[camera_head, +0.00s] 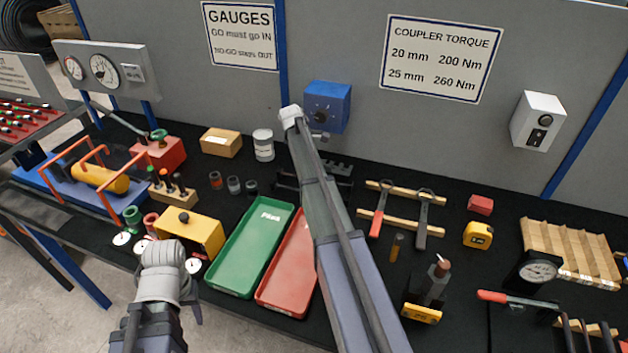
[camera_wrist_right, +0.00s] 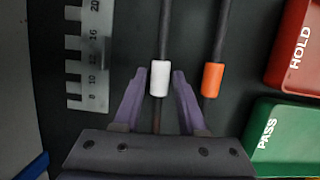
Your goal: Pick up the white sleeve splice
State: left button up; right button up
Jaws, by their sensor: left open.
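The white sleeve splice (camera_wrist_right: 160,78) sits on a dark bar in the right wrist view. My right gripper (camera_wrist_right: 160,76) is open, with one finger on each side of the sleeve and a narrow gap on both sides. An orange sleeve (camera_wrist_right: 211,80) sits on a parallel bar just right of it. In the head view my right arm reaches to the back of the bench and hides the sleeves; its fingers do not show there. My left gripper (camera_head: 190,300) is open at the bench's front left, mostly hidden by its own wrist, and away from the sleeve.
The green PASS tray (camera_head: 240,262) and red HOLD tray (camera_head: 276,299) lie at front centre, empty where visible. A notched gauge (camera_wrist_right: 90,55) is left of the bars. A yellow box (camera_head: 197,233) stands near my left gripper. A blue box (camera_head: 328,105) is on the back panel.

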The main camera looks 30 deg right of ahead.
grip_shut()
dwell(1.0)
